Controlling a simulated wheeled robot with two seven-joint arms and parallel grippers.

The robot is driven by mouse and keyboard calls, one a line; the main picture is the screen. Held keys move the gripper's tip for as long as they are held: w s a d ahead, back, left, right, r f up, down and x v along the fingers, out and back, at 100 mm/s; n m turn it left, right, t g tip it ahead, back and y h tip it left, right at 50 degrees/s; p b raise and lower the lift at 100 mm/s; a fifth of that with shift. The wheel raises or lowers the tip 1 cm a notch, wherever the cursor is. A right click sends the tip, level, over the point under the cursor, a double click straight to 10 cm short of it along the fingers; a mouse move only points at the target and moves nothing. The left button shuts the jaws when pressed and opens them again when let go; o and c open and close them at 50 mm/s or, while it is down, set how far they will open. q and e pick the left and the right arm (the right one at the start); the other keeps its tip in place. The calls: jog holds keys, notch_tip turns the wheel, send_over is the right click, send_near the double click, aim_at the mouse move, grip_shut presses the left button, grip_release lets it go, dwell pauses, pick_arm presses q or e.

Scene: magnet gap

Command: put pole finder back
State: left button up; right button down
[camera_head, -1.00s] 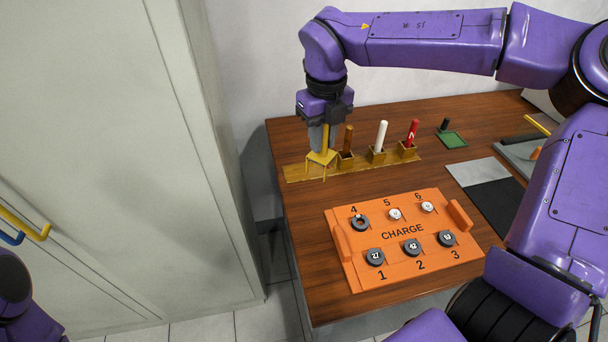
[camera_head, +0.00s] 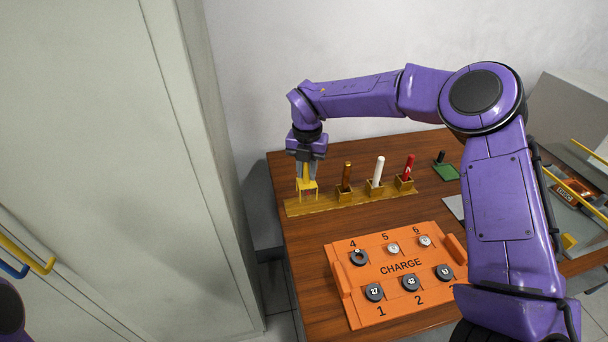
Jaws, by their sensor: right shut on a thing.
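My right gripper (camera_head: 305,166) is shut on the handle of a yellow tool with a flat top and thin legs, which I take for the pole finder (camera_head: 307,185). A small red part shows between its legs. The pole finder is upright over the left end of the yellow wooden rack (camera_head: 330,203). I cannot tell whether its legs touch the rack. The gripper's fingers hide the upper part of the handle. My left gripper is out of view.
The rack holds a brown stick (camera_head: 347,174), a white stick (camera_head: 378,170) and a red stick (camera_head: 409,166) in square sockets. In front lies an orange CHARGE board (camera_head: 400,262) with numbered round pieces. A tall grey cabinet (camera_head: 100,130) stands left.

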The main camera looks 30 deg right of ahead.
aim_at(305, 179)
jog(key=f, duration=0.1)
jog(key=w+f, duration=0.1)
jog(key=f, duration=0.1)
jog(key=shift+a+f+p, duration=0.1)
jog(key=shift+f+p, duration=0.1)
jog(key=shift+p, duration=0.15)
jog(key=shift+f, duration=0.45)
jog(key=shift+f, duration=0.15)
jog(key=c, duration=1)
grip_release()
jog(key=shift+r, duration=0.2)
notch_tip(305, 179, up, 12)
jog(key=shift+r+b, duration=0.1)
jog(key=shift+b, duration=0.8)
